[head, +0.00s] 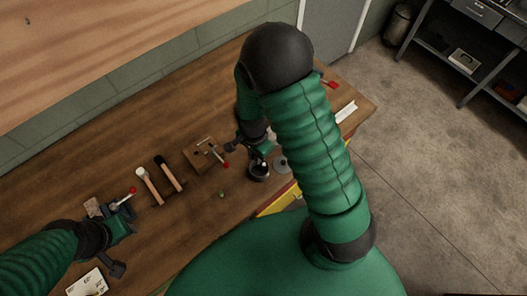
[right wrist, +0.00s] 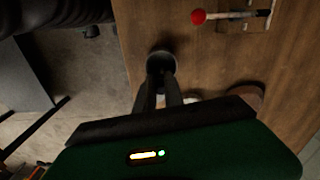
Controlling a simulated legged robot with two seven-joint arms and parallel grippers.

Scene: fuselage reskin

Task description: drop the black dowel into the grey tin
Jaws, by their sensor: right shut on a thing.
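The grey tin (head: 258,174) stands on the workbench near its front edge, and it also shows in the right wrist view (right wrist: 161,55) as a dark round opening. My right gripper (head: 261,162) points down over the tin. In the right wrist view its fingers (right wrist: 160,80) are close together at the tin's opening. They are shut on the black dowel, which is hardly distinguishable from the dark fingers and the tin's interior. My left gripper (head: 122,240) is over the left part of the bench; its fingertips are not clear.
A grey disc (head: 281,165) lies just right of the tin. A wooden block with a red-tipped lever (head: 206,154), two hammers (head: 168,173) and a small green thing (head: 222,194) lie to the left. A white card (head: 87,283) lies near my left gripper.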

